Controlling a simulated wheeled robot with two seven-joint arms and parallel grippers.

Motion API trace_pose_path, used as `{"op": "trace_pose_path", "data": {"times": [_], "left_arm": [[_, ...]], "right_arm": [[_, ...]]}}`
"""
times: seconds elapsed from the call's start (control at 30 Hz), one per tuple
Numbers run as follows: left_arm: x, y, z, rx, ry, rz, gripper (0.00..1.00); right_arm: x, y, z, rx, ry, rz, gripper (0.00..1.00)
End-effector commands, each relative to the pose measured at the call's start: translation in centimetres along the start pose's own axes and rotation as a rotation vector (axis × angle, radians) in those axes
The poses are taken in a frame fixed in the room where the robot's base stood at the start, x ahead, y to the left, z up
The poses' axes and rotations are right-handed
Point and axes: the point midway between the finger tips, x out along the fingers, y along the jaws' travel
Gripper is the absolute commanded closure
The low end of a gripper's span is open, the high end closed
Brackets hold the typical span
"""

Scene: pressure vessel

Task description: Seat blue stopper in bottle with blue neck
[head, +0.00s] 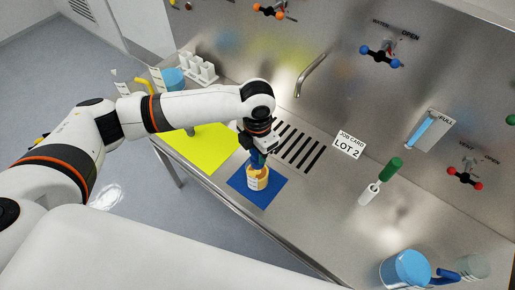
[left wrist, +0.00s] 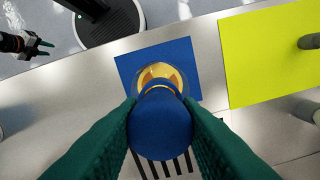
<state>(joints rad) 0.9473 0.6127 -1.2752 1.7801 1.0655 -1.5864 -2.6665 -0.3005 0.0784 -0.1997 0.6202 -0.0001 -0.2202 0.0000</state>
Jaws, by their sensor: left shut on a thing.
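The blue stopper (left wrist: 160,128) is between the green fingers of my left gripper (left wrist: 162,125), which is shut on it. An amber bottle (head: 257,180) stands upright on the blue mat (head: 268,193) in the head view. It also shows in the left wrist view (left wrist: 163,70), partly covered by the stopper. My left gripper (head: 258,158) is right above the bottle, and the stopper's lower end lines up over its top. I cannot tell whether the stopper is inside the neck; the neck is mostly hidden. My right gripper (left wrist: 42,47) is open and empty, off to the side.
A yellow mat (head: 205,145) lies left of the blue mat, beside a slotted drain (head: 298,147). A white tube with a green top (head: 388,170), a job card (head: 349,143) and a blue tub (head: 405,269) are to the right. A white rack (head: 200,70) stands behind.

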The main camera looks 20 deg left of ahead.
Motion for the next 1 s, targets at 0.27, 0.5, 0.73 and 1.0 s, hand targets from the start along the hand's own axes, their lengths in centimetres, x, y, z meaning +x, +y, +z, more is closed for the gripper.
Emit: {"op": "trace_pose_path", "data": {"times": [0.27,0.5,0.73,1.0], "left_arm": [[0.79,0.0,0.01,0.0,-0.001,0.0,0.91],[1.09,0.0,0.01,0.0,-0.001,0.0,0.56],[1.13,-0.01,0.04,0.0,-0.002,0.0,0.44],[0.23,-0.03,-0.08,0.0,0.003,-0.001,0.44]], "right_arm": [[0.37,0.01,-0.02,0.0,0.0,0.0,0.64],[0.46,0.0,-0.02,0.0,0.0,0.0,0.64],[0.47,-0.01,-0.03,0.0,0.0,0.0,0.64],[1.02,-0.04,-0.08,-0.001,0.0,-0.001,0.64]]}}
